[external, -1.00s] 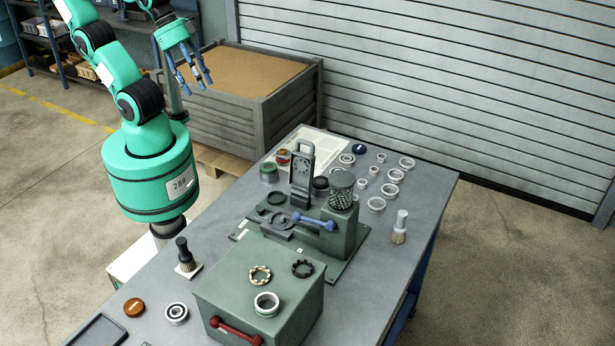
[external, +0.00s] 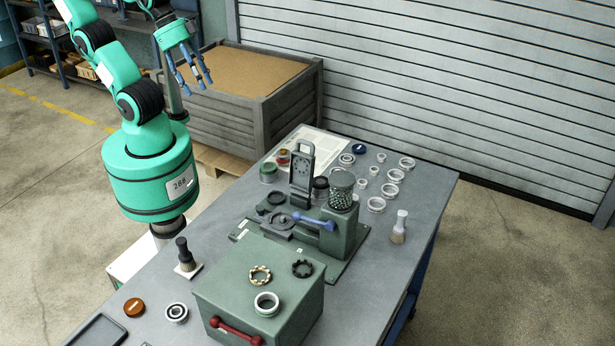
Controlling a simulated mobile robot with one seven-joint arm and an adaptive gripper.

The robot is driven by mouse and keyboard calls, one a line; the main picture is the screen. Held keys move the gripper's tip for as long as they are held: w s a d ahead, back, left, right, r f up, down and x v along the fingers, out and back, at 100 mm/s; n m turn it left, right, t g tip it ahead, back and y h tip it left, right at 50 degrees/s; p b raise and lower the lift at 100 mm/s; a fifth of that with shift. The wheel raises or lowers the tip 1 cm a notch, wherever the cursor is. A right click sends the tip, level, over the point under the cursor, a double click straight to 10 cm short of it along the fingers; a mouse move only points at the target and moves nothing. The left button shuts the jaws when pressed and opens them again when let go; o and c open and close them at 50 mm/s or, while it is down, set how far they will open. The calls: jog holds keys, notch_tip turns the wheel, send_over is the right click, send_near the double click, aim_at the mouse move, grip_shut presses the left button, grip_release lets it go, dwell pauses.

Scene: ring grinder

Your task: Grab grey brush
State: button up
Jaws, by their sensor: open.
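A brush with a pale grey handle (external: 400,226) stands upright, bristles down, near the right edge of the workbench. A second brush with a black handle (external: 184,254) stands upright on a small white pad at the bench's left edge. My gripper (external: 194,85) is open and empty, with blue fingers pointing down. It is raised in front of the wooden crate, up and to the left in the picture, far from both brushes.
The green grinder (external: 340,222) stands mid-bench between my arm and the pale brush. A green box (external: 225,285) with a red handle holds rings on top. Several rings and jars lie behind. Bare bench (external: 400,275) lies in front of the pale brush.

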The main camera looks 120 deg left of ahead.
jog(key=shift+r, duration=0.1)
jog(key=w+a+r+g+p, duration=0.1)
jog(key=w+r+p, duration=0.45)
jog(key=w, duration=1.25)
jog(key=g+p, duration=0.5)
jog(key=p, duration=0.3)
send_over(403, 213)
notch_tip(403, 213, down, 30)
jog(key=shift+r, duration=0.1)
jog(key=shift+a+f, duration=0.1)
jog(key=shift+f, duration=0.35)
